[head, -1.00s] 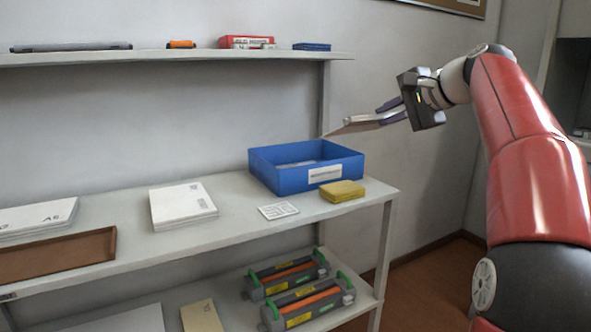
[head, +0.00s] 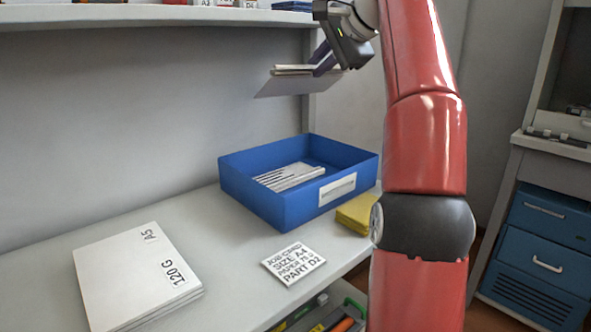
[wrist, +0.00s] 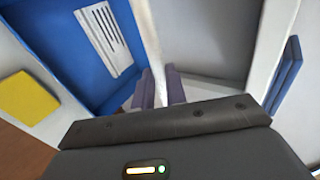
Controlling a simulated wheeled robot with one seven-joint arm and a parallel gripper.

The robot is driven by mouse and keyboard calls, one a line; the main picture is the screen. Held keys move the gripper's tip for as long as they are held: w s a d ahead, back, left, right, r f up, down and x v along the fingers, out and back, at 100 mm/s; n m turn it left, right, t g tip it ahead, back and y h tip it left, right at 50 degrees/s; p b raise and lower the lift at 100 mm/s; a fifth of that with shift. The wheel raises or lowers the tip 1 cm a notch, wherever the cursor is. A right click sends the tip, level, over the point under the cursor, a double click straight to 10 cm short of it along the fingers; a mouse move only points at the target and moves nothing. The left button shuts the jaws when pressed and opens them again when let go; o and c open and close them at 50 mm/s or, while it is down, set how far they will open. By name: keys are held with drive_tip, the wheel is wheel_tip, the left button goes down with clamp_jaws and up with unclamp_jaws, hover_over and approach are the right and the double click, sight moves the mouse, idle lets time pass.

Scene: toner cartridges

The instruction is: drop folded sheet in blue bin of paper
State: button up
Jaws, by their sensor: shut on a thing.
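The folded sheet (head: 285,85) is pale and sticks out to the left from my gripper (head: 318,66) in the head view, high above the bin. My gripper is shut on it. In the wrist view the sheet shows as a pale strip (wrist: 147,35) running up from between the two purple fingers (wrist: 160,88). The blue bin (head: 245,192) stands open on the shelf below, with a white label on its front. Several white sheets (head: 290,176) lie inside it. The wrist view shows the bin (wrist: 62,50) at the left, apart from the held sheet.
A yellow pad stack (head: 355,213) sits right of the bin, partly behind my arm. A job card (head: 293,263) reading "SIZE A4" lies in front. A white A5 paper stack (head: 135,278) lies at left. The upper shelf (head: 150,16) runs beside my gripper.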

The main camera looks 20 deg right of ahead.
wheel_tip(320, 180, down, 20)
drive_tip(key=b, duration=0.2)
drive_tip(key=shift+s+r, duration=0.2)
drive_tip(key=shift+f+b, duration=0.1)
drive_tip(key=shift+b, duration=0.25)
drive_tip(key=shift+f, duration=0.15)
drive_tip(key=shift+o, duration=1.1)
drive_tip(key=o, duration=0.4)
